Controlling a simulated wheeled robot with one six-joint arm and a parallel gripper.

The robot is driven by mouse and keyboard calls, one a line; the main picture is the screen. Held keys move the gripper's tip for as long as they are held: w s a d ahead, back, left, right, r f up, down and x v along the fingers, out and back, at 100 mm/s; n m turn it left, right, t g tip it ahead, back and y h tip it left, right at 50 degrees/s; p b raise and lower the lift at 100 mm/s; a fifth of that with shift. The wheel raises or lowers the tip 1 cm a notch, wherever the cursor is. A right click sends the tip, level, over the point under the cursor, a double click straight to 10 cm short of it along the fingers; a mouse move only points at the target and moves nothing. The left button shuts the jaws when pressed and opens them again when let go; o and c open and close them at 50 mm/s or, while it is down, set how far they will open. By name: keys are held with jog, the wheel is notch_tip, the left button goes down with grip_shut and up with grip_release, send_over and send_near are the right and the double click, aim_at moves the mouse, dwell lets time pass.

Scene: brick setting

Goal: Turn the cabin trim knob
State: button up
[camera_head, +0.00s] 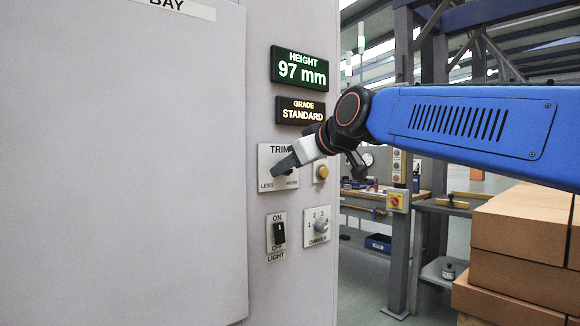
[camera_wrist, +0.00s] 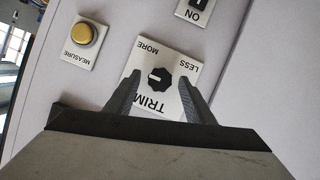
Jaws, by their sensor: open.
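The trim knob (camera_wrist: 160,79) is a small black knob with a white pointer mark on a white plate (camera_wrist: 141,68) labelled TRIM, MORE and LESS. In the wrist view the picture is turned round, and the pointer mark faces left. My gripper (camera_wrist: 160,80) is open, with one dark finger on each side of the knob. I cannot tell whether the fingers touch it. In the head view my gripper (camera_head: 284,164) reaches the trim plate (camera_head: 266,153) and largely hides the knob. The green display (camera_head: 300,68) above reads HEIGHT 97 mm.
A GRADE display (camera_head: 301,111) reads STANDARD. A yellow MEASURE button (camera_wrist: 84,34) sits beside the trim plate. Below are a light switch (camera_head: 279,233) and a three-position dimmer knob (camera_head: 321,225). Cardboard boxes (camera_head: 522,222) stand at the right.

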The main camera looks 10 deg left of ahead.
jog(key=shift+w+a, duration=0.15)
jog(key=shift+a, duration=0.05)
jog(key=c, duration=1.1)
jog(key=shift+o, duration=0.2)
jog(key=m+g+y, duration=0.1)
jog(key=m, duration=0.1)
jog(key=m+g+y, duration=0.1)
jog(key=m, duration=0.2)
jog(key=m+g+y, duration=0.1)
jog(key=m+y, duration=0.1)
jog(key=shift+w+d+f+m+g, duration=0.2)
jog(key=shift+w+d+m+g, duration=0.1)
jog(key=shift+m+g, duration=0.1)
